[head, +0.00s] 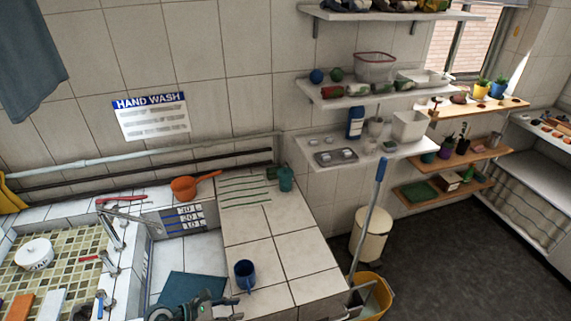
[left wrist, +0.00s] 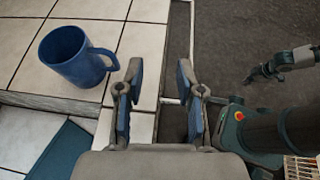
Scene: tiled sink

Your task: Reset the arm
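My left gripper (head: 232,306) is at the bottom of the head view, just below a blue mug (head: 244,275). In the left wrist view its two fingers (left wrist: 160,98) stand apart with nothing between them. The mug (left wrist: 70,58) stands upright on the white tiled counter, left of the fingers and apart from them, its handle toward them. My right gripper (left wrist: 262,72) shows small at the right of the left wrist view, over the dark floor; its finger state is unclear.
A tiled basin with a teal mat (head: 190,288) lies left of the mug. An orange dipper (head: 186,188) and a teal cup (head: 286,180) sit at the counter's back. A yellow mop bucket (head: 375,298) with a blue-handled mop stands right of the counter. Loaded shelves line the wall.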

